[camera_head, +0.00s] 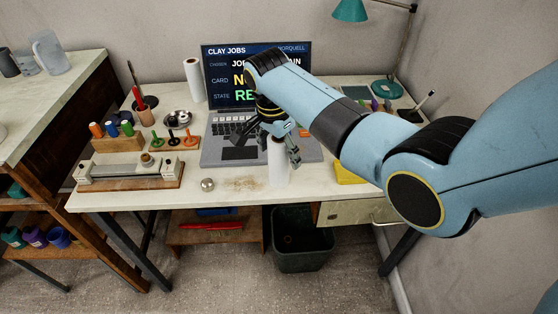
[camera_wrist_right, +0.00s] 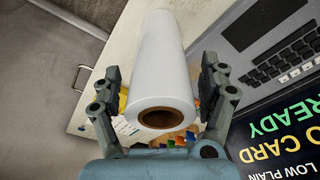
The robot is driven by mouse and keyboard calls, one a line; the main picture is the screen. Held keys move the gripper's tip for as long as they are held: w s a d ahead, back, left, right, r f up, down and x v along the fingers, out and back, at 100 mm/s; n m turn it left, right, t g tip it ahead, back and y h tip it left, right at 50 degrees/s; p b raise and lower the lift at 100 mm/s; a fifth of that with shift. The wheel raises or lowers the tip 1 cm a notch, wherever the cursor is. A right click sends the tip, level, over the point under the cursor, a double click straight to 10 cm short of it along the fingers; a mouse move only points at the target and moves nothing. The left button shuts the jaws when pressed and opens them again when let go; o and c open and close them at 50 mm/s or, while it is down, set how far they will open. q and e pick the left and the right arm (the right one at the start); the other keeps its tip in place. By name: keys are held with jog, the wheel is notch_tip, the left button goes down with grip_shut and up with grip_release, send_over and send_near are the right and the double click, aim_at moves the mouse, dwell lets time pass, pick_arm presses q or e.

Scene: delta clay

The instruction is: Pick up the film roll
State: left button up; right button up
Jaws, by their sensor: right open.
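A white film roll (camera_head: 278,168) with a brown core stands upright near the front edge of the table, in front of the laptop. My right gripper (camera_head: 277,142) is at its top, with the fingers apart. In the right wrist view the roll (camera_wrist_right: 160,60) lies between the two open fingers, its hollow end toward the camera. I see gaps between the roll and the fingers there. The gripper hides part of the roll's top in the head view. My left gripper is not in view.
The laptop (camera_head: 222,150) stands close behind the roll. A second white roll (camera_head: 194,80) stands at the back left. A small metal ball (camera_head: 208,184) and a brown crumbly patch lie left of the film roll. A yellow block (camera_head: 350,172) is to the right. A dark bin (camera_head: 302,245) is below.

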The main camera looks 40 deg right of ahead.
jog(key=shift+f, duration=0.2)
jog(key=shift+r, duration=0.1)
jog(key=c, duration=1.4)
